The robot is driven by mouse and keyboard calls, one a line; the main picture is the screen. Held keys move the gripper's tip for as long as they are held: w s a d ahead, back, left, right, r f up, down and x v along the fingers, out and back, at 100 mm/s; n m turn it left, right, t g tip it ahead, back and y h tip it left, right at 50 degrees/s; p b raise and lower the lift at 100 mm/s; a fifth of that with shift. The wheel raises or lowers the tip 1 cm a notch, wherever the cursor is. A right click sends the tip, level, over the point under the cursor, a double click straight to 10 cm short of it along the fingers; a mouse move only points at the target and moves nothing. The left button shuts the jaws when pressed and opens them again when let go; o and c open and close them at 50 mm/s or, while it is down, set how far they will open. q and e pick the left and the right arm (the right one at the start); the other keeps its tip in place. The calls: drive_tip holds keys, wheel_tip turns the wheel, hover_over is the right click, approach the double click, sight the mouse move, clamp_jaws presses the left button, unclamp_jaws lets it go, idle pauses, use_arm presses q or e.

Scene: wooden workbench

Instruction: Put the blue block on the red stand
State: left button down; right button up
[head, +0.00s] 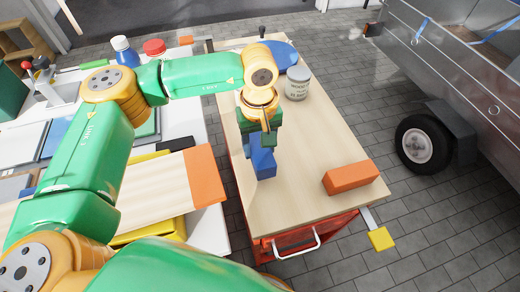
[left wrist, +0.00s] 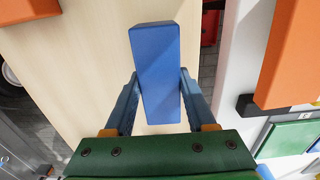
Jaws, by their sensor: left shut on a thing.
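The blue block (head: 264,164) is a plain long block held in my left gripper (head: 262,146), over the left part of the wooden bench top. In the left wrist view the blue block (left wrist: 157,70) lies between the two blue fingers of the left gripper (left wrist: 160,102), which are shut on it. The height of the block above the wood is hard to tell. The red stand (head: 351,177), a low orange-red block, rests on the bench to the right of the gripper, apart from it, with its top bare. Its edge shows in the left wrist view (left wrist: 26,10). My right gripper is not in view.
The bench top (head: 300,205) is clear between gripper and stand. A grey-lidded jar (head: 297,84) and a blue round item (head: 283,56) stand at its far end. A white table with an orange-ended board (head: 205,175) is on the left. A metal cart (head: 450,60) is at right.

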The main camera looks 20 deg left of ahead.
sight(259, 154)
use_arm(q)
wheel_tip(259, 154, down, 3)
drive_tip(key=shift+w+r+p, duration=0.1)
drive_tip(key=shift+p, duration=0.35)
drive_tip(key=shift+f, duration=0.25)
drive_tip(key=shift+f+b, duration=0.2)
drive_tip(key=shift+b, duration=0.1)
drive_tip(key=shift+c, duration=1.1)
unclamp_jaws()
drive_tip(key=shift+r, duration=0.1)
drive_tip(key=shift+r+p, duration=0.3)
wheel_tip(259, 154, up, 11)
drive_tip(key=shift+r+b, duration=0.1)
drive_tip(key=shift+b, duration=0.55)
drive_tip(key=shift+r, duration=0.25)
